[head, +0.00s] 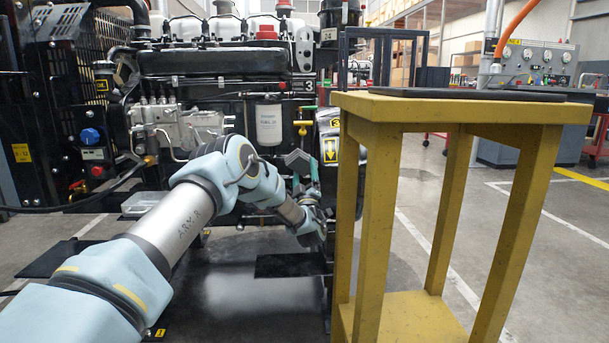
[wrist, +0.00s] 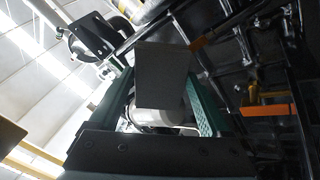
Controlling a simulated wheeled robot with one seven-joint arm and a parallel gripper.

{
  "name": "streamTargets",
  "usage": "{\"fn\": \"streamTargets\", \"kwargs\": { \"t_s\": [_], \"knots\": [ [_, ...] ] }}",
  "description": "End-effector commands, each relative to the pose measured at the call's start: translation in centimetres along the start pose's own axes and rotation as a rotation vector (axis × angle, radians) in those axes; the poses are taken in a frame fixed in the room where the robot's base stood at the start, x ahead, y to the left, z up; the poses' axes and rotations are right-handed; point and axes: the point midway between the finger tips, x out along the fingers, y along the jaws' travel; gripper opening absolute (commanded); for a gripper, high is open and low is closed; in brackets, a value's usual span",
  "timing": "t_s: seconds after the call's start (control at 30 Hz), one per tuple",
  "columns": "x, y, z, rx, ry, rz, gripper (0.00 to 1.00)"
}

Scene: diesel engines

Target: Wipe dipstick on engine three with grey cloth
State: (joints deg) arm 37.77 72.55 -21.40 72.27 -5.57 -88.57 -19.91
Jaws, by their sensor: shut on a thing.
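Engine three (head: 225,70), marked with a 3, stands ahead in the head view. A yellow T-shaped handle (head: 302,124), which looks like the dipstick's, sits on its front to the right of the white filter. My gripper (head: 298,165) points upward just below this handle, at the engine's front right. In the wrist view my gripper (wrist: 160,75) is shut on a flat dark grey piece (wrist: 162,78), apparently the grey cloth, between its green-padded fingers. The grey piece hides what lies directly behind it. I cannot tell whether it touches the dipstick.
A yellow stand (head: 460,110) with a dark mat (head: 480,95) on top stands close at the right of my gripper. A white filter (head: 269,124) and a yellow arrow sign (head: 330,150) flank the handle. A gauge panel (head: 538,56) stands farther back.

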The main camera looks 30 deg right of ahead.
Motion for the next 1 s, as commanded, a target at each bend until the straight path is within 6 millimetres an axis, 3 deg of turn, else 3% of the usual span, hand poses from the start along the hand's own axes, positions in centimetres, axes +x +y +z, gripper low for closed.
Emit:
{"fn": "streamTargets", "kwargs": {
  "t_s": [0.57, 1.0],
  "knots": [
    [1.0, 0.0, 0.0, 0.0, 0.0, 0.0, 0.37],
    [1.2, 1.5, -1.4, 0.0, 0.0, 0.001, 0.37]
  ]
}}
